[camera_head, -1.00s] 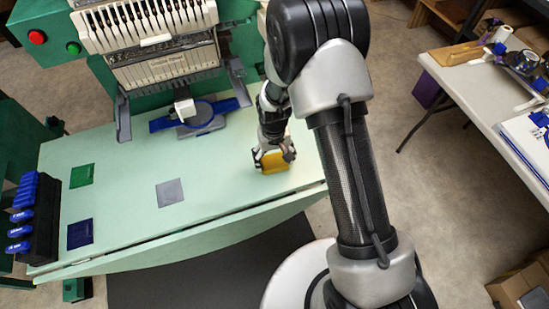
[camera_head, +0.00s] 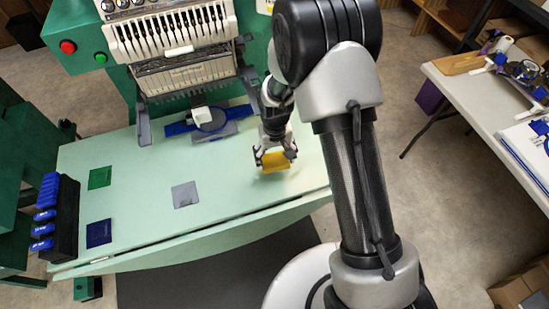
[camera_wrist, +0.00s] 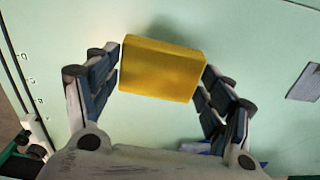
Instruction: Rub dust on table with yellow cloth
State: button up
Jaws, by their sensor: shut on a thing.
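The yellow cloth (camera_head: 276,162) looks like a thick folded block. My gripper (camera_head: 275,158) is shut on it, over the right part of the pale green table (camera_head: 140,220). In the wrist view the cloth (camera_wrist: 163,70) sits between the two fingers of my gripper (camera_wrist: 161,78), with the table surface (camera_wrist: 270,35) behind it. A shadow shows beside the cloth; I cannot tell whether it touches the table. A faint darker smudge near the cloth may be dust or shadow.
A green embroidery machine (camera_head: 180,75) with a blue hoop (camera_head: 206,122) stands at the table's back. Green (camera_head: 100,178), grey (camera_head: 185,195) and navy (camera_head: 99,233) patches lie on the left and middle. A dark rack of blue spools (camera_head: 66,215) stands at the left end.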

jog(key=shift+r+p, duration=0.45)
jog(key=shift+r, duration=0.55)
